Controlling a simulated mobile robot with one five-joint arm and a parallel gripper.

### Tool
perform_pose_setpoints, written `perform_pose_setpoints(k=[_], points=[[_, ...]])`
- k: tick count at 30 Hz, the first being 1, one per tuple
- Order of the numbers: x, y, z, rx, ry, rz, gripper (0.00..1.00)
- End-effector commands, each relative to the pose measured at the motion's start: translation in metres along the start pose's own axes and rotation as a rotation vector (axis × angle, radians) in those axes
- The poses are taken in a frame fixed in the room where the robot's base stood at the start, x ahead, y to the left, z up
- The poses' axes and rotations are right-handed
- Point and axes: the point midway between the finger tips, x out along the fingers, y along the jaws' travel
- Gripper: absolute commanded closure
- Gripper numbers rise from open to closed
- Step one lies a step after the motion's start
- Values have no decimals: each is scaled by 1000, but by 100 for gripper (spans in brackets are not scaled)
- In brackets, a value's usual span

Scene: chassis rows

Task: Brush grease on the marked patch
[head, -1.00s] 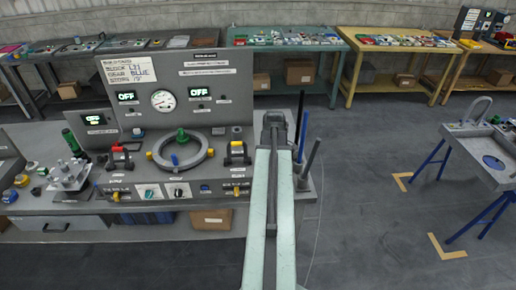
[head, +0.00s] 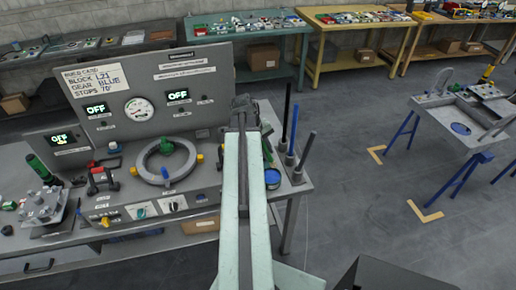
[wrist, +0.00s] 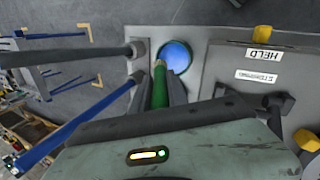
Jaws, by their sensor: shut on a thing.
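My gripper (wrist: 161,92) is shut on a slim green handle (wrist: 159,86), seen in the wrist view; its far end points to the edge of a round pot with a blue inside (wrist: 177,57). The pot also shows in the head view (head: 272,179), right of my arm. I cannot tell whether the tip touches the pot, and no bristles show clearly. I cannot make out a marked patch in either view.
The bench carries a grey ring (head: 147,165) with coloured knobs, and an upright panel (head: 140,85) behind. Tall rods (head: 294,130) stand at the bench's right corner, close to my arm. A trestle stand (head: 455,118) is at right. Floor between is clear.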

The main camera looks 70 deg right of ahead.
Motion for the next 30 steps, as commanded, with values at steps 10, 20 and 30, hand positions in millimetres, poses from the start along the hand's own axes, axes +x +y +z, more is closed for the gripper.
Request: perform_pose_setpoints(k=[10,20,30], points=[[32,-15,-5,-8,3,-1,100],[56,-24,-8,-9,4,-1,100],[54,-24,-8,-10,4,-1,100]])
